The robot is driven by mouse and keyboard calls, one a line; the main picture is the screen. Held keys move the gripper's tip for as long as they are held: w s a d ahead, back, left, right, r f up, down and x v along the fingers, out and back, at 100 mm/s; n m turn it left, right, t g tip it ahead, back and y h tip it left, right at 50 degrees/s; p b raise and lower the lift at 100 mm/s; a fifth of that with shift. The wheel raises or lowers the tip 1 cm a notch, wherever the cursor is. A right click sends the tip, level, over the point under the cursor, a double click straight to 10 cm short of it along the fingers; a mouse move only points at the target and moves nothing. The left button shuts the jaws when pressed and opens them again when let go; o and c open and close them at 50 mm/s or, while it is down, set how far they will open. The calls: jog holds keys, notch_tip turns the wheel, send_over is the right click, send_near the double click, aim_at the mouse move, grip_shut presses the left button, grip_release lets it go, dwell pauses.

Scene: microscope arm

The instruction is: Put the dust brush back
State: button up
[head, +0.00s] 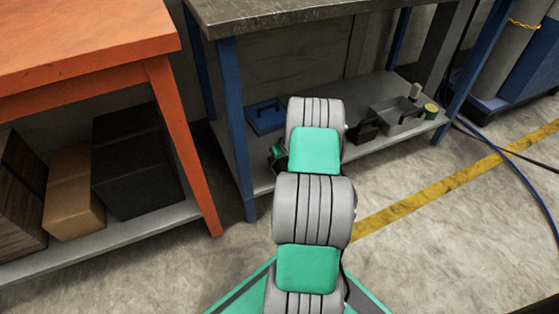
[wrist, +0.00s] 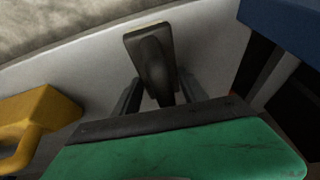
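In the wrist view, a dark brush-like block (wrist: 150,50) with a pale edge along its top narrows towards my gripper. I take it to be the dust brush. My gripper's two dark fingers (wrist: 161,90) stand on either side of its narrow part. Whether they press on it or stand clear is not plain, nor whether it touches the pale surface behind it. In the head view my arm reaches towards the lower shelf (head: 375,150) of the blue-legged bench. There my fingers and the brush are hidden behind the arm.
The shelf holds a blue box (head: 265,116), a grey open container (head: 398,117) and a green-yellow can (head: 431,111). A yellow object with a handle (wrist: 40,115) is close at left in the wrist view. An orange bench (head: 185,150) stands left. The bench leg (head: 237,130) is near my arm.

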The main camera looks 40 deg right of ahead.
jog(key=o, duration=0.4)
jog(key=shift+c, duration=0.2)
jog(key=p+v, duration=0.5)
jog(key=v, duration=0.7)
jog(key=shift+r, duration=0.2)
